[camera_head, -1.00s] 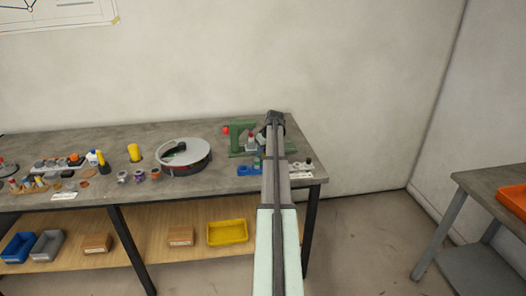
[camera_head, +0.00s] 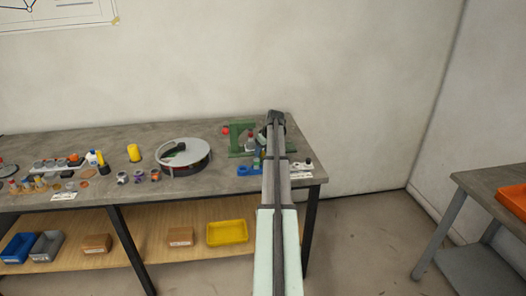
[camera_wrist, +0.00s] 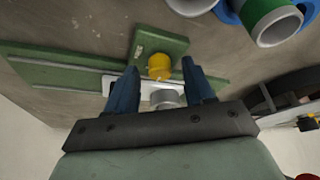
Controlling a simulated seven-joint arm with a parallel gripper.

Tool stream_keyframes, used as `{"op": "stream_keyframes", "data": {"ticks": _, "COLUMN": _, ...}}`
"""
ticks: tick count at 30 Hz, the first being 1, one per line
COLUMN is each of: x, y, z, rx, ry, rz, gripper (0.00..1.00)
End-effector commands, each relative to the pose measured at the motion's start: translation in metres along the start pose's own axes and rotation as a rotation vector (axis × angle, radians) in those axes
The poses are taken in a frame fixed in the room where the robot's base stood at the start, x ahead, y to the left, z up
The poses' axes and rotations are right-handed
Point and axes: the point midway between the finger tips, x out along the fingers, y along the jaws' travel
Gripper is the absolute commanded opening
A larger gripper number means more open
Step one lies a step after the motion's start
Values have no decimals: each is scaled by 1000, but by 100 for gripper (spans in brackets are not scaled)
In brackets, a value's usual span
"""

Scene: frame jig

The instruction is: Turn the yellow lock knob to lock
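The yellow lock knob (camera_wrist: 160,66) shows in the wrist view on a green jig (camera_wrist: 95,76). My gripper (camera_wrist: 159,65) is open, with one blue finger on each side of the knob. Gaps show between the knob and both fingers, so it is not clamped. A light grey cylinder (camera_wrist: 165,98) lies between the fingers, nearer the palm. In the head view the green jig (camera_head: 238,139) stands at the right end of the bench. My arm hides part of it, and the knob cannot be made out there.
The wrist view shows a green-banded cylinder (camera_wrist: 272,22) at the upper right. In the head view, a red ball (camera_head: 226,130) and a blue block (camera_head: 246,170) sit near the jig. A round turntable (camera_head: 184,153) stands to the left. Bare bench lies behind it.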

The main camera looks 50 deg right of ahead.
Motion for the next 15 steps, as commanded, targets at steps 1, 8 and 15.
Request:
{"op": "stream_keyframes", "data": {"ticks": 1, "x": 0, "y": 0, "z": 0, "rx": 0, "ry": 0, "rz": 0, "gripper": 53}}
{"op": "stream_keyframes", "data": {"ticks": 8, "x": -2, "y": 0, "z": 0, "rx": 1, "ry": -1, "rz": 0, "gripper": 53}}
{"op": "stream_keyframes", "data": {"ticks": 15, "x": -30, "y": 0, "z": 0, "rx": 1, "ry": 1, "rz": 1, "gripper": 53}}
